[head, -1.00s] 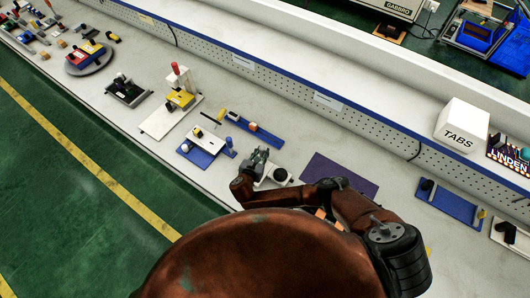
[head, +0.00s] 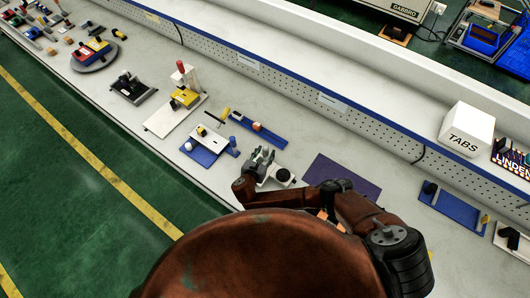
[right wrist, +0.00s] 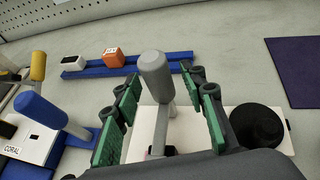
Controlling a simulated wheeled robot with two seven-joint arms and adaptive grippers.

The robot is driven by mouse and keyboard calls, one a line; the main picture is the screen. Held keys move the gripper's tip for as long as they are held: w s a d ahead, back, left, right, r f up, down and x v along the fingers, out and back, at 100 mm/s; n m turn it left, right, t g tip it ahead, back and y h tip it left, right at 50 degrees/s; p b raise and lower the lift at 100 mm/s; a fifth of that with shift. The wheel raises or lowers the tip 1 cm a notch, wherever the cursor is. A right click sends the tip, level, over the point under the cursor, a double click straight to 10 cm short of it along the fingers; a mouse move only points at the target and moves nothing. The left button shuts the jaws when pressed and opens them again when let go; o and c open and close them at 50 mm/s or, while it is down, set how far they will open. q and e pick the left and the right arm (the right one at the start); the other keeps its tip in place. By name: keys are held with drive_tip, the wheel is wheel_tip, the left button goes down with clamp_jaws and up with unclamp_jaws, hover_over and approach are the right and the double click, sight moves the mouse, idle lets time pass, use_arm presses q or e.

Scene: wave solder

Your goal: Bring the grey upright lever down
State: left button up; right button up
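The grey lever (right wrist: 156,76) stands upright on a white base plate (right wrist: 262,118) in the right wrist view. It has a thick rounded grip on a thinner stem. My right gripper (right wrist: 160,92) is open, with one green-padded finger on each side of the lever and a visible gap on both sides. In the head view my right gripper (head: 261,160) is over the white plate and hides most of the lever. My left gripper is not in view.
A black round knob (right wrist: 257,126) sits on the plate, right of the lever. A fixture with a blue handle (right wrist: 40,109) stands to the left. A blue rail with an orange block (right wrist: 114,57) lies behind. A purple mat (head: 343,176) lies to the right.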

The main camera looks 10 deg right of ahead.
drive_tip(key=v, duration=1.1)
drive_tip(key=shift+s, duration=0.2)
drive_tip(key=shift+a, duration=0.2)
